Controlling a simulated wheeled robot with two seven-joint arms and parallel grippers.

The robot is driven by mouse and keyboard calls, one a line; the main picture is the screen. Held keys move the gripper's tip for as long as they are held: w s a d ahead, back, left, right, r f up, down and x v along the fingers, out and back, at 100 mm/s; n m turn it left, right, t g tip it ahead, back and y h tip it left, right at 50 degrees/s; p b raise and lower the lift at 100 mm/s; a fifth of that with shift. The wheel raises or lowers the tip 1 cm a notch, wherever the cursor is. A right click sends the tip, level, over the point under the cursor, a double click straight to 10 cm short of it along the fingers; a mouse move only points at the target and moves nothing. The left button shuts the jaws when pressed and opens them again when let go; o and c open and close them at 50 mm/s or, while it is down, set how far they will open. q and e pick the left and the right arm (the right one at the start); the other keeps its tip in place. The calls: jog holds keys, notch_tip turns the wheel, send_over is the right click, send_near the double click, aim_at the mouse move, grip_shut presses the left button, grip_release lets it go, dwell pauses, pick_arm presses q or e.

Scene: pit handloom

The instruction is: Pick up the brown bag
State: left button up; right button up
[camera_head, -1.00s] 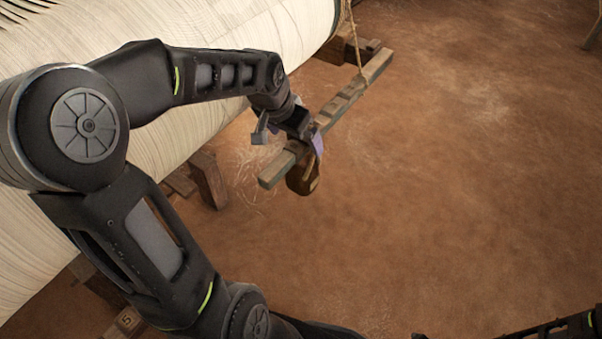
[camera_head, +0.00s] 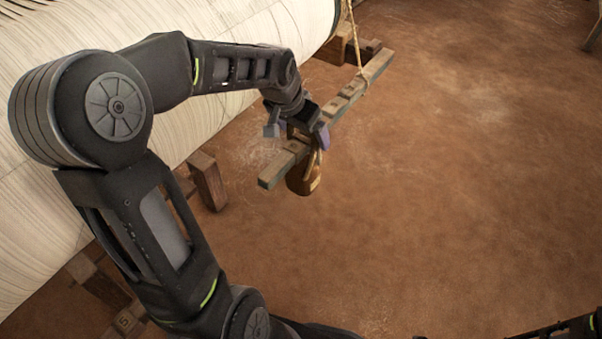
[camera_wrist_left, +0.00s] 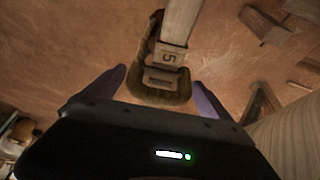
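The brown bag (camera_head: 303,180) is a small dark brown form below the near end of a hanging wooden bar in the head view. In the left wrist view the brown bag (camera_wrist_left: 152,92) shows between my purple fingers, with the bar crossing over it. My left gripper (camera_head: 304,138) is over the bar, just above the bag. Its fingers are spread apart, with a visible gap on each side of the bag in the wrist view. The gripper partly hides the bar and the bag's top. My right gripper is not seen; only part of a dark arm shows at the bottom right.
The wooden bar (camera_head: 363,82) hangs from a rope (camera_head: 353,35). A large cream warp roll (camera_head: 50,230) lies along the left, with wooden posts (camera_head: 208,180) beside it. The brown floor to the right is open.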

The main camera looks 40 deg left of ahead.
pick_arm(q)
jog(key=c, duration=1.5)
jog(key=shift+w+r, duration=0.15)
jog(key=shift+c, duration=0.5)
jog(key=shift+r, duration=0.2)
